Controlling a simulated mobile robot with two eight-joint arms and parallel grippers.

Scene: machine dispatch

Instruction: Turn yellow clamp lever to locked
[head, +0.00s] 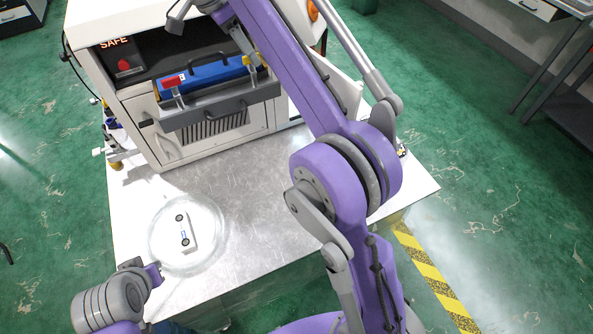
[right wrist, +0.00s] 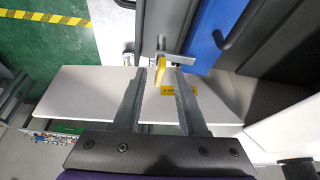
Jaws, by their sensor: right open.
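The yellow clamp lever (right wrist: 160,76) stands between the spread fingertips of my right gripper (right wrist: 160,80) in the right wrist view. A grey metal bar lies just beyond it; I cannot tell whether either finger touches the lever. In the head view the yellow lever (head: 261,61) shows only in small part at the right end of the blue block (head: 205,76), beside my right gripper (head: 243,45). A red lever (head: 171,82) is at the block's left end. My left arm's end (head: 150,275) is at the lower left; its fingers cannot be made out.
The white machine (head: 140,110) has a "SAFE" display (head: 115,43) and a grey handled front (head: 220,106) below the block. A round clear dish (head: 160,245) holding a white part (head: 187,232) lies on the metal table (head: 250,200). The table's middle is clear.

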